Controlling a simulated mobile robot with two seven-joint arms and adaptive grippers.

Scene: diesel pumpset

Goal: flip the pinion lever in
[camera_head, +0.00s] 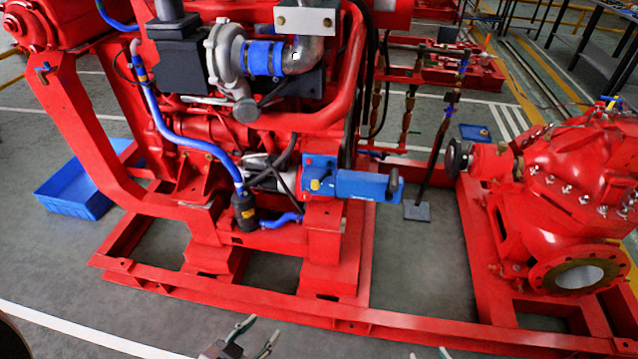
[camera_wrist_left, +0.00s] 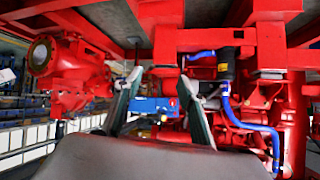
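The likely pinion lever is a blue flat lever (camera_head: 362,185) with a dark upright grip (camera_head: 394,184) at its right end. It sticks out to the right from a blue block (camera_head: 320,175) low on the red engine. My left gripper (camera_head: 263,328) is at the bottom of the head view, below and in front of the lever, well apart from it. The left wrist view is upside down. There my left gripper (camera_wrist_left: 160,80) has its fingers spread and empty, with the blue lever (camera_wrist_left: 150,105) behind the gap. My right gripper (camera_head: 428,353) shows only two separate fingertips at the bottom edge.
The red base frame (camera_head: 240,295) runs between my grippers and the engine. A black cylinder (camera_head: 244,211) with blue hoses is left of the lever. A red pump (camera_head: 570,190) stands at right and a blue bin (camera_head: 75,190) at left. Grey floor lies in front.

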